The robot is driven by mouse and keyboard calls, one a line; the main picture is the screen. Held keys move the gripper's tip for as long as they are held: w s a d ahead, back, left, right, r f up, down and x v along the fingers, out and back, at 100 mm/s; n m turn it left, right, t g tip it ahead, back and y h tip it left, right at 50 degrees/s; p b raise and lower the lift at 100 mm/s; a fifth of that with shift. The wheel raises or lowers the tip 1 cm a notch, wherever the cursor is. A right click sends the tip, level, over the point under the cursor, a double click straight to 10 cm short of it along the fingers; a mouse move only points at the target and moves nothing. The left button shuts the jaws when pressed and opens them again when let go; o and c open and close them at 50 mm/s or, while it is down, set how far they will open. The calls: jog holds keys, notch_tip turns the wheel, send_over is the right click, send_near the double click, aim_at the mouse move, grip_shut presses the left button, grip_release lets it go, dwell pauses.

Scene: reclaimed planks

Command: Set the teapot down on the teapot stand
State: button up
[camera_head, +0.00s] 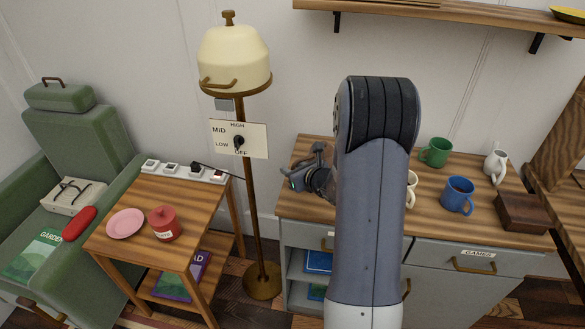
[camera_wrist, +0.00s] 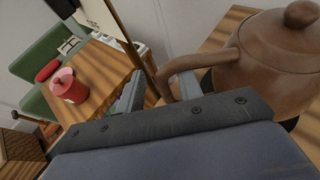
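The brown teapot (camera_wrist: 275,65) fills the right of the wrist view, its lid knob at the top right. Its curved handle (camera_wrist: 163,78) lies between the two fingers of my gripper (camera_wrist: 158,92), close to the right finger. A gap shows between the handle and the left finger, so the gripper looks open around it. In the head view my gripper (camera_head: 300,180) is over the left end of the cabinet top, and my arm hides the teapot. A dark patch shows under the teapot, but I cannot tell if it is the stand. No teapot stand is clearly visible.
The cabinet top (camera_head: 430,222) also holds a green mug (camera_head: 436,152), a blue mug (camera_head: 458,195), a white jug (camera_head: 495,166), a partly hidden cream mug (camera_head: 411,188) and a brown box (camera_head: 524,213). A lamp (camera_head: 248,170) and side table (camera_head: 190,205) stand left.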

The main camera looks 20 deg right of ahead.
jog(key=v, duration=1.1)
jog(key=shift+s, duration=0.25)
